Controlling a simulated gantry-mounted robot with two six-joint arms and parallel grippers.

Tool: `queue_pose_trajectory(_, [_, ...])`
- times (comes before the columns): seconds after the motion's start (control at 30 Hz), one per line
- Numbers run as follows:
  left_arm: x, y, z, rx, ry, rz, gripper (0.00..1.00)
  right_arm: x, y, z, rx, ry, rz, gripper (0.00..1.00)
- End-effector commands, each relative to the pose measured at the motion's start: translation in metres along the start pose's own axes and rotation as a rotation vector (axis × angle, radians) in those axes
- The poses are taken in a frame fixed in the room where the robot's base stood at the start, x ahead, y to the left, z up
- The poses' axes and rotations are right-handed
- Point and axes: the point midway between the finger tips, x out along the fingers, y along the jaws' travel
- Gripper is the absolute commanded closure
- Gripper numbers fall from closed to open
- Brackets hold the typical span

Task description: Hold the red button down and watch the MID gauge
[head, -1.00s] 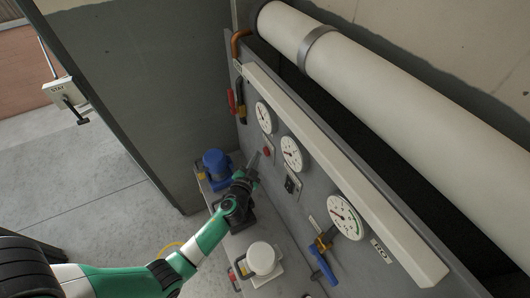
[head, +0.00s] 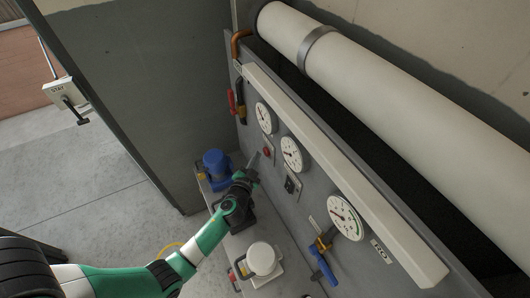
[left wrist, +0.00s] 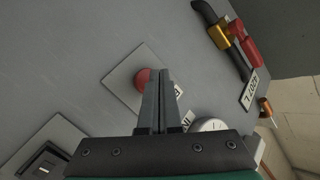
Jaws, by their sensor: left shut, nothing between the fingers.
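The red button (head: 266,152) sits on a small plate on the grey panel. It also shows in the left wrist view (left wrist: 143,79), partly behind the fingers. My left gripper (head: 255,160) is shut and empty, its tips pointing at the panel beside the button. In the left wrist view the fingertips (left wrist: 160,74) overlap the button's right edge; I cannot tell whether they touch it. Three white dial gauges are on the panel: a far one (head: 263,117), a middle one (head: 291,154) and a near one (head: 345,217). Their lettering is too small to read. My right gripper is not in view.
A black switch (head: 292,185) sits below the middle gauge. A blue-handled valve (head: 324,262) is below the near gauge, and red-handled fittings (head: 231,103) are at the far end. A blue device (head: 216,164) and a white device (head: 262,259) stand below the panel.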

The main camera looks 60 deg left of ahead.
Motion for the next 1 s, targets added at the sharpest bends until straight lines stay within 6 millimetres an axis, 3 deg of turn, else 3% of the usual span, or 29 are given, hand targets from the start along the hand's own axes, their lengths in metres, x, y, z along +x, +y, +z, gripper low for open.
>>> queue_pose_trajectory(1.0, [0.0061, 0.0047, -0.0045, 0.000, 0.001, 0.001, 1.00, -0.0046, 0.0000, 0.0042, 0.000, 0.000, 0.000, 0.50])
